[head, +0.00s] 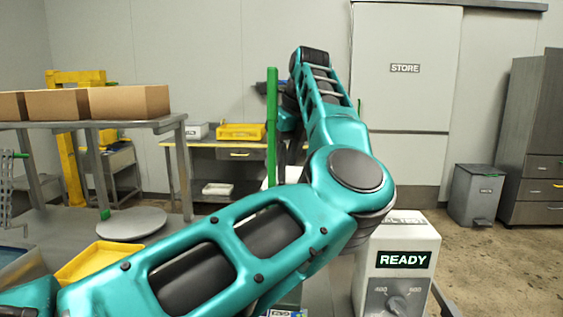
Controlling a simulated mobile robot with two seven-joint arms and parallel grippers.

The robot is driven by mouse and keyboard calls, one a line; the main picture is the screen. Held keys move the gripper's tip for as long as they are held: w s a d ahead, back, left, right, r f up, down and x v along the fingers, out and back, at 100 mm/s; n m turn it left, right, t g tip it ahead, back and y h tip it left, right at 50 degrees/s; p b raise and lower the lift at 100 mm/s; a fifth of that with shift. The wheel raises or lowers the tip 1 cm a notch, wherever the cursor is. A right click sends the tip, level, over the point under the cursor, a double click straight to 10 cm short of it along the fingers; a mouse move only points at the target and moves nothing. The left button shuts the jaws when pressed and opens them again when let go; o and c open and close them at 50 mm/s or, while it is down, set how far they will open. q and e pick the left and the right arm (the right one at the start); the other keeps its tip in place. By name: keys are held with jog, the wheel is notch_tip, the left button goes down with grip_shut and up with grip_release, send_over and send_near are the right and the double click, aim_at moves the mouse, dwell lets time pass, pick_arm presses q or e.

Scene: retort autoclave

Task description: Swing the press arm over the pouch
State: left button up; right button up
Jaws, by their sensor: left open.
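My left arm crosses the view from the lower left, rises to the middle and bends down behind itself. My left gripper (285,150) is mostly hidden behind that arm, beside an upright green bar (271,120). The gripper is open; I cannot tell whether it touches the bar. The bar may belong to the press arm, but its lower end is hidden. A tester (420,243) with a READY display and a dial stands right of my arm. A small printed item (286,313) shows at the bottom edge; I cannot tell whether it is the pouch. My right gripper is out of view.
A grey table (150,124) with cardboard boxes (130,101) stands at the left. Below it are a round grey plate (131,223) and a yellow tray (95,262). A bench with a yellow bin (241,132) is behind. A grey waste bin (474,195) stands right; the floor there is clear.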

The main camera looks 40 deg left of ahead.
pick_arm(q)
jog(key=p+v, duration=0.1)
jog(key=v, duration=1)
jog(key=shift+d, duration=0.2)
